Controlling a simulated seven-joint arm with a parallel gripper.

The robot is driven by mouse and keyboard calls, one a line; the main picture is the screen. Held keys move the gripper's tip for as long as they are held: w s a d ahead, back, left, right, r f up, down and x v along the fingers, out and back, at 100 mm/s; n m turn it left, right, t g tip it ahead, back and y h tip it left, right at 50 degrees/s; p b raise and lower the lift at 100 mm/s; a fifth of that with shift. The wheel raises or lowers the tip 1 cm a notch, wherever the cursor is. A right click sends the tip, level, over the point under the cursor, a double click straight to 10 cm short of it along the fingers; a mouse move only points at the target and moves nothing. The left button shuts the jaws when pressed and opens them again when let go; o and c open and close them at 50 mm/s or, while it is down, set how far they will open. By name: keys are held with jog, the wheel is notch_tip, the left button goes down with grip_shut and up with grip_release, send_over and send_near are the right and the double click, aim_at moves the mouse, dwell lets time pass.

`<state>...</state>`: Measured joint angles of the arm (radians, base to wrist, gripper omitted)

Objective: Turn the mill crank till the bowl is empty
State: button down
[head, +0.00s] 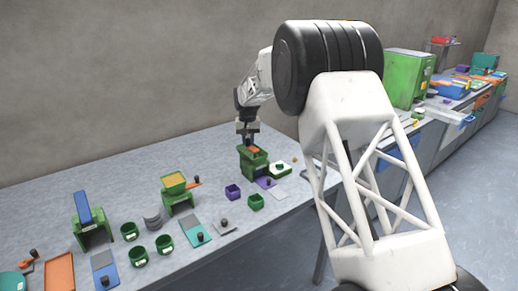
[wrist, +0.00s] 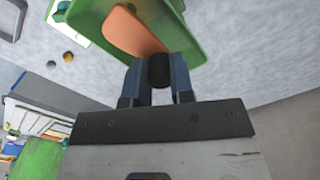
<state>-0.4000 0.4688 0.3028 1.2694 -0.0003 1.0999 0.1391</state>
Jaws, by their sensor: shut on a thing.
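The green mill (head: 254,163) stands on the far part of the table, under my gripper (head: 247,138). An orange patch (head: 252,149) shows at its top; I cannot tell whether it is powder or part of the crank. In the wrist view, the mill's green top (wrist: 200,47) surrounds an orange surface (wrist: 132,32). My gripper (wrist: 160,66) is shut on a dark round knob (wrist: 160,72), which appears to be the crank's handle. The fingers and knob hide part of the mill's top, so how full the bowl is cannot be told.
A second green mill (head: 180,197) with a yellowish top stands nearer. A purple cup (head: 233,192) and a green cup (head: 256,202) stand close to the gripped mill. The table behind the mill is bare.

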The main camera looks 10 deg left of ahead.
jog(key=shift+d, duration=0.15)
jog(key=shift+w+d, duration=0.55)
jog(key=shift+d, duration=0.05)
dwell(0.3)
jog(key=shift+d, duration=0.15)
jog(key=shift+w+d, duration=0.2)
jog(key=shift+d, duration=0.5)
jog(key=c, duration=1.1)
grip_release()
jog(key=shift+r, duration=0.15)
